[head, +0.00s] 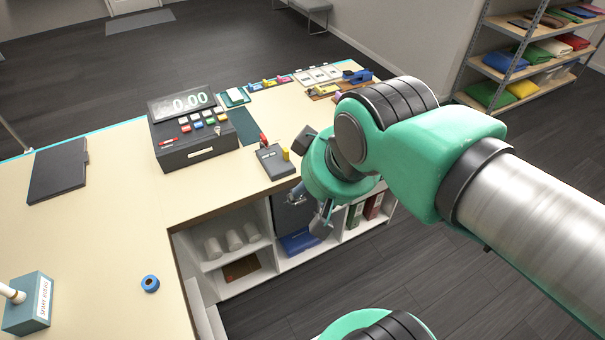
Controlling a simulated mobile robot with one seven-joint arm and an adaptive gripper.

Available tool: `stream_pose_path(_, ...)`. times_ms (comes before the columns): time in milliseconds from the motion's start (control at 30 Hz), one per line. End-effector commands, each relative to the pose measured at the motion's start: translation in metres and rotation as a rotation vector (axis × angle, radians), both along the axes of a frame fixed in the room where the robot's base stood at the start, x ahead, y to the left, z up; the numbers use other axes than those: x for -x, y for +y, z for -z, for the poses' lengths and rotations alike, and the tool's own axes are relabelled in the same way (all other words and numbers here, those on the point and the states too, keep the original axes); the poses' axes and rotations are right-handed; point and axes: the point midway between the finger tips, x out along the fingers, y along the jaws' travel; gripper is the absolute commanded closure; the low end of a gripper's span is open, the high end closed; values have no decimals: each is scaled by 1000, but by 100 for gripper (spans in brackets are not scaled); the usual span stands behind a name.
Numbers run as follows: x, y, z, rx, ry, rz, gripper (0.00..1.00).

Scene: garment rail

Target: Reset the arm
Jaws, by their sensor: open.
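My arm reaches in from the right in the head view. It is green and silver with dark joints. My gripper (316,210) points downward at the front edge of the counter (110,215), in front of the open shelves below. It is open, and I see nothing held in it. The green wrist hides part of the gripper and part of the counter's right end.
A cash register (190,130) and a small dark device (274,160) stand on the counter near my wrist. A blue tape roll (150,283) and a labelled blue box (30,303) are at front left. Shelves with folded garments (522,88) stand at back right.

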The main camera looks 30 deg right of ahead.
Motion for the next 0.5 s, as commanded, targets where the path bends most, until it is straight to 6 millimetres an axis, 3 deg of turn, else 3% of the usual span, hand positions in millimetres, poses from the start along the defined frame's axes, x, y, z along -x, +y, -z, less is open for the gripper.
stream_pose_path(300,0,0,22,0,0,0,54)
stream_pose_path(500,0,0,22,0,0,0,54)
